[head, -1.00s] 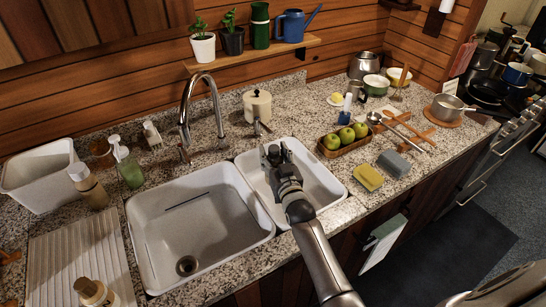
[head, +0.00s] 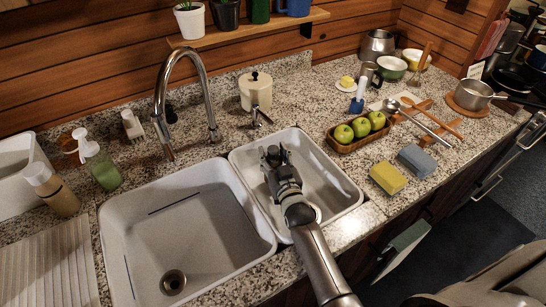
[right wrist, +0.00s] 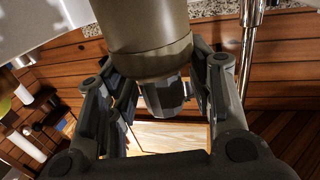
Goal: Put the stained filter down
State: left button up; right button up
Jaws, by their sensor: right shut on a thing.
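My right gripper (head: 273,155) is over the small right-hand sink basin (head: 345,194), at its back left part. In the right wrist view, a taupe cylinder with a dark faceted end, which I take for the stained filter (right wrist: 145,30), shows between the fingers of my right gripper (right wrist: 160,85). The gripper is shut on it. No stain shows on the visible side. In the head view the gripper hides it, so I cannot tell whether it touches the basin. My left gripper is not in view.
The large left basin (head: 220,205) is empty. The tall faucet (head: 158,105) stands behind it. A cream canister (head: 257,92) stands behind the small basin. An apple tray (head: 346,147), a yellow sponge (head: 388,177) and a grey-blue sponge (head: 416,160) lie to the right.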

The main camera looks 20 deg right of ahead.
jog(key=shift+r, duration=0.1)
jog(key=shift+s, duration=0.1)
jog(key=shift+f+b, duration=0.4)
jog(key=shift+f, duration=0.2)
jog(key=o, duration=1.1)
jog(key=shift+f, duration=0.15)
jog(key=shift+o, duration=0.2)
